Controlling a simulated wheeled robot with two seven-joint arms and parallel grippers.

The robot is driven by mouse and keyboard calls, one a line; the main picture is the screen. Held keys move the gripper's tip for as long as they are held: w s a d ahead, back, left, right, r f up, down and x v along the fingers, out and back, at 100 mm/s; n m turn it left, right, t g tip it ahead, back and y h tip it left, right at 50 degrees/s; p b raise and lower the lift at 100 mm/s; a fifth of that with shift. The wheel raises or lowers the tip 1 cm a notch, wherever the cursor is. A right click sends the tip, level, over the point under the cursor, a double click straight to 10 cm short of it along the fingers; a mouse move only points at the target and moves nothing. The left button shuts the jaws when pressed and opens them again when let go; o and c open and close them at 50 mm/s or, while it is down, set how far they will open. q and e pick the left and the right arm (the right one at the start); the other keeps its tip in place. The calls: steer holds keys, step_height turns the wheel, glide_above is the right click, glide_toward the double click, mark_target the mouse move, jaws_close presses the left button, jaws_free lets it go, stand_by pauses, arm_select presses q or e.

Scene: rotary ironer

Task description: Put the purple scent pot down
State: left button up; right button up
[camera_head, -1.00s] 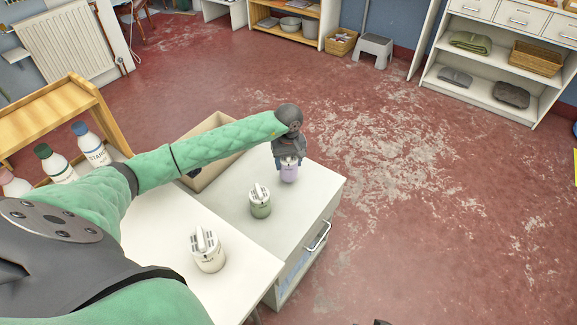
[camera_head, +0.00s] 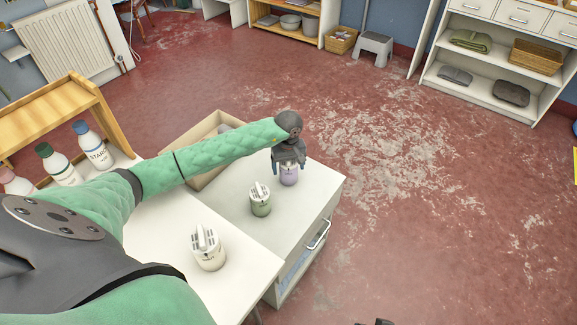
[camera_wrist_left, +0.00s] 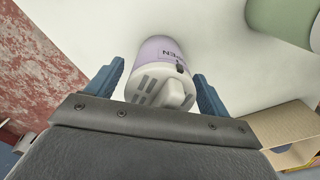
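The purple scent pot (camera_head: 289,179) has a white vented lid and stands on the white cabinet top (camera_head: 229,213), near its far right corner. My left gripper (camera_head: 288,168) is over the pot from above. In the left wrist view the pot (camera_wrist_left: 163,62) sits between the two blue fingers (camera_wrist_left: 160,78), with a gap at each side, so the gripper is open around it. The pot's base looks to be on the surface. A dark bit at the bottom edge of the head view may be my right gripper (camera_head: 376,322); its fingers cannot be made out.
A green scent pot (camera_head: 260,201) stands nearer on the cabinet top, and a white one (camera_head: 207,250) on the adjoining white surface. A cardboard box (camera_head: 205,172) is at the left behind my left arm. Several bottles (camera_head: 91,146) stand by a wooden rack (camera_head: 62,112).

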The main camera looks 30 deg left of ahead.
steer(key=shift+r, duration=0.1)
arm_select(q)
steer(key=shift+r, duration=0.25)
step_height(320, 180, up, 6)
steer(key=shift+f+b, duration=0.15)
steer(key=shift+b, duration=0.45)
step_height(320, 180, up, 4)
steer(key=shift+r+b, duration=0.1)
steer(key=shift+b, duration=0.25)
steer(key=shift+r, duration=0.9)
arm_select(e)
steer(key=s+x, duration=0.1)
steer(key=x, duration=0.5)
steer(key=shift+w+f+t, duration=0.2)
steer(key=shift+f+t, duration=0.2)
steer(key=shift+f, duration=0.15)
